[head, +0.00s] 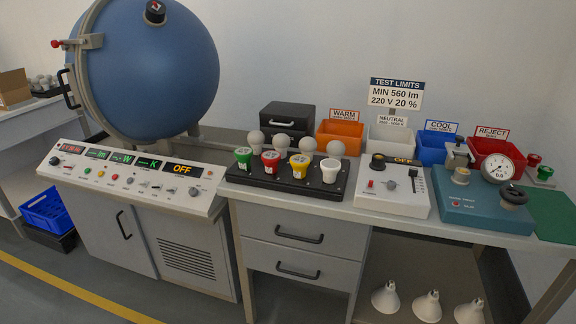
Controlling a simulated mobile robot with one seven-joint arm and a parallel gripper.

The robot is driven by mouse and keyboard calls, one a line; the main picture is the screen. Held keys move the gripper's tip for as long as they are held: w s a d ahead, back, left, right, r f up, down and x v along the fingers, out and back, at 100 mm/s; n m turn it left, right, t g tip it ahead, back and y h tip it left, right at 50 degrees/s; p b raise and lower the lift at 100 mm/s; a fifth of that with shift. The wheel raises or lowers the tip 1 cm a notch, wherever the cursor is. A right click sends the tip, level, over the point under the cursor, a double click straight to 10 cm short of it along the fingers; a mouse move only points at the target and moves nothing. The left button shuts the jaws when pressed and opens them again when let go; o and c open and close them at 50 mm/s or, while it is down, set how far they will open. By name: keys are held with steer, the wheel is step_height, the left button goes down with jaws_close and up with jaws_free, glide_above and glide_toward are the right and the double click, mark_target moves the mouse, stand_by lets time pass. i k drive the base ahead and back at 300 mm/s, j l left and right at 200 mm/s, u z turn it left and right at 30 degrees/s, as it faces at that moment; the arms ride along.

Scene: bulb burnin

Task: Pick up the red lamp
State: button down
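A red cup-shaped piece (270,161) with a pale top stands on the black rack (262,182) on the middle bench. It is between a green piece (243,157) and a yellow piece (299,164), with a white one (331,171) at the right end. Pale round bulbs (281,141) stand just behind the row. I cannot tell whether each bulb joins the coloured piece before it. A smaller red piece (534,160) stands at the far right beside a green one (545,172). My gripper is not in view.
A large blue sphere (165,70) and its control panel (130,178) stand left. Right of the rack are a white control box (392,190), a teal gauge unit (480,205) and bins, including a red one (497,147). Reflector lamps (427,306) stand below.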

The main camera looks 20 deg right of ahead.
mark_target(271, 158)
steer(key=i+j, duration=0.1)
steer(key=i, duration=0.25)
steer(key=i+j+z, duration=0.1)
steer(key=i+z, duration=0.2)
steer(key=i+j+z, duration=0.15)
steer(key=z, duration=0.15)
steer(key=i+z, duration=0.55)
steer(key=i+l, duration=0.05)
